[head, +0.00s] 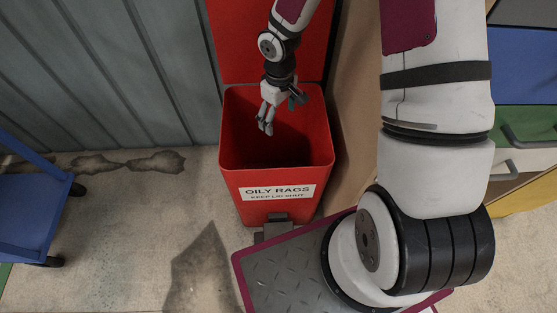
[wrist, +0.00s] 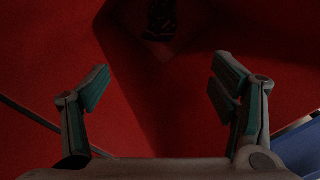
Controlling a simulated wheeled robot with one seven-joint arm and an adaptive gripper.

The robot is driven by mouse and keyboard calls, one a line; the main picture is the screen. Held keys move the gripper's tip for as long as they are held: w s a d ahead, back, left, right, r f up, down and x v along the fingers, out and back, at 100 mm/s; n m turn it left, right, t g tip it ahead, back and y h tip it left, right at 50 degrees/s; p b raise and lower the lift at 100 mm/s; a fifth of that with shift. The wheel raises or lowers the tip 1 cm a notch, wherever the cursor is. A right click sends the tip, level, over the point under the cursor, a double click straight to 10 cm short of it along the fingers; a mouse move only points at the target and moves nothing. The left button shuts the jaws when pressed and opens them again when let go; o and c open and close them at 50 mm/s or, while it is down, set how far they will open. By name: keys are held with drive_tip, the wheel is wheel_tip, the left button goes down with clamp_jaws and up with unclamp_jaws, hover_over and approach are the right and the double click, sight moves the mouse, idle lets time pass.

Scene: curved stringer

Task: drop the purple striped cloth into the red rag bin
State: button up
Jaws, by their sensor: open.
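The red rag bin (head: 277,180), labelled "OILY RAGS", stands upright with its lid (head: 232,42) raised at the back. My gripper (head: 266,124) hangs over the bin's opening, pointing down into it. In the wrist view my gripper (wrist: 160,85) has its two fingers spread wide, with nothing between them and the red bin interior (wrist: 205,130) beyond. A dark patterned thing (wrist: 160,20) lies deep in the bin at the top of the wrist view. It may be the cloth, but it is too dark to make out purple stripes. The cloth is not plainly visible elsewhere.
A blue cart (head: 30,205) on black casters stands at the left. A corrugated grey wall (head: 110,80) runs behind. A drawer unit with coloured fronts (head: 525,75) is at the right. Stained concrete floor (head: 130,240) is clear between the cart and the bin.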

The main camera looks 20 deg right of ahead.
wheel_tip(320, 180, up, 6)
drive_tip(key=p, duration=0.4)
drive_tip(key=shift+f+p, duration=0.25)
drive_tip(key=shift+p, duration=0.15)
drive_tip(key=shift+f, duration=0.1)
